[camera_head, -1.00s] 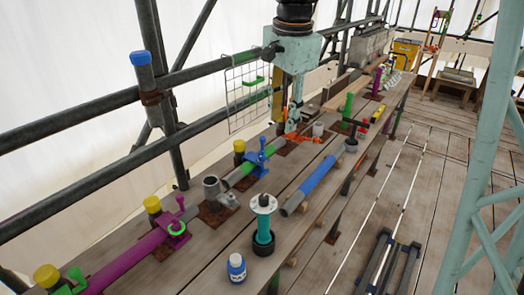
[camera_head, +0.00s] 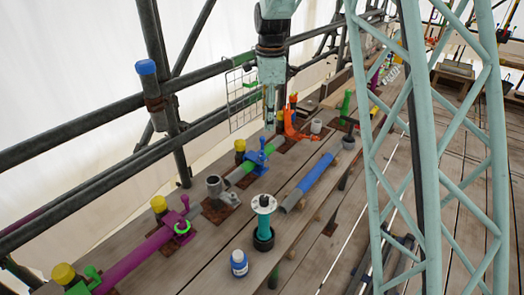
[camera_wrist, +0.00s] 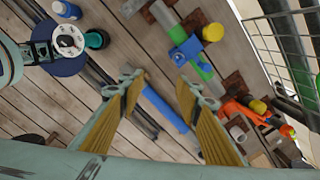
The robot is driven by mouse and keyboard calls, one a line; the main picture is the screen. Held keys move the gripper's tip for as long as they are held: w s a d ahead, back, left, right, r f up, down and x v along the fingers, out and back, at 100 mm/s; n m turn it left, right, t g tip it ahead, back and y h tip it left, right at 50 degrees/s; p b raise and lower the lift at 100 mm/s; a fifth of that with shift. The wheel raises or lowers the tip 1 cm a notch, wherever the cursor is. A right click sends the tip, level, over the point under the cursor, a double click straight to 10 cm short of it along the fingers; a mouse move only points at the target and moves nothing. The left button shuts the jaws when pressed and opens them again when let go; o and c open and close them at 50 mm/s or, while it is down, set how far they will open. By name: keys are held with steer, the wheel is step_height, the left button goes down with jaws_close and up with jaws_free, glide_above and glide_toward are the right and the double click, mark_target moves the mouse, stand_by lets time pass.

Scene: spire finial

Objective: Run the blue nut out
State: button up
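A blue fitting (camera_head: 259,154) with an upright blue part sits around a green tube (camera_head: 240,173) on the bench. I cannot make out a separate nut on it. In the wrist view the blue fitting (camera_wrist: 188,50) lies beyond my fingertips, at upper right of centre. My gripper (camera_head: 270,128) hangs above and slightly right of the blue fitting, apart from it. In the wrist view its yellow-padded fingers (camera_wrist: 158,82) are spread wide and empty, with a blue tube (camera_wrist: 165,108) and planks showing between them.
An orange clamp (camera_head: 293,128) stands just right of my gripper. A blue tube (camera_head: 314,180) lies in front. A wire grid (camera_head: 243,97) hangs on rails behind. A purple tube (camera_head: 140,258), white-flanged post (camera_head: 263,222) and blue-and-white bottle (camera_head: 239,263) stand nearer.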

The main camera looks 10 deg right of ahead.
mark_target(262, 151)
steer(key=w+f+m+p, duration=0.3)
steer(key=w+f+m, duration=0.1)
steer(key=w+f, duration=0.3)
steer(key=shift+w+a+f+g+p, duration=0.2)
steer(key=shift+f+g+p, duration=0.1)
steer(key=shift+p, duration=0.1)
steer(key=shift+f, duration=0.1)
steer(key=shift+f+p, duration=0.8)
steer(key=shift+f, duration=6)
steer(key=shift+c, duration=0.7)
steer(key=c, duration=0.7)
